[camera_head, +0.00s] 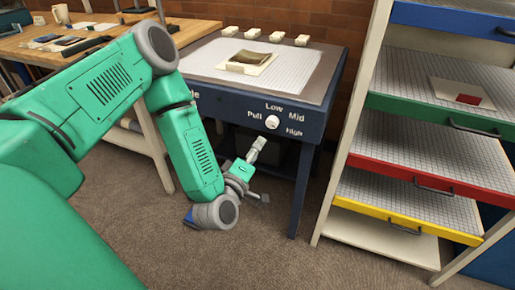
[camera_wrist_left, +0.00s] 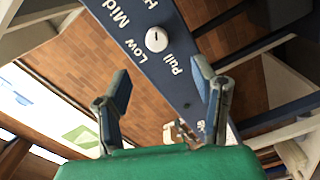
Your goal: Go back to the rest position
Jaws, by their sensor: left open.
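My left arm, green with grey joints, comes in from the left in the head view. My left gripper (camera_head: 258,172) is in front of the blue table's front panel, below the white knob (camera_head: 272,122). In the left wrist view the gripper (camera_wrist_left: 160,92) has its two fingers spread wide with nothing between them. The knob (camera_wrist_left: 156,39) shows beyond the fingertips, apart from them, beside the labels Low, Mid and Pull. My right gripper is in neither view.
The blue table (camera_head: 203,102) has a gridded top with a brown item (camera_head: 250,57) on a pale pad and several small white blocks. A shelf rack with coloured trays (camera_head: 425,183) stands at the right. A cluttered wooden desk (camera_head: 22,48) is at the left. Carpet (camera_head: 300,262) in front is clear.

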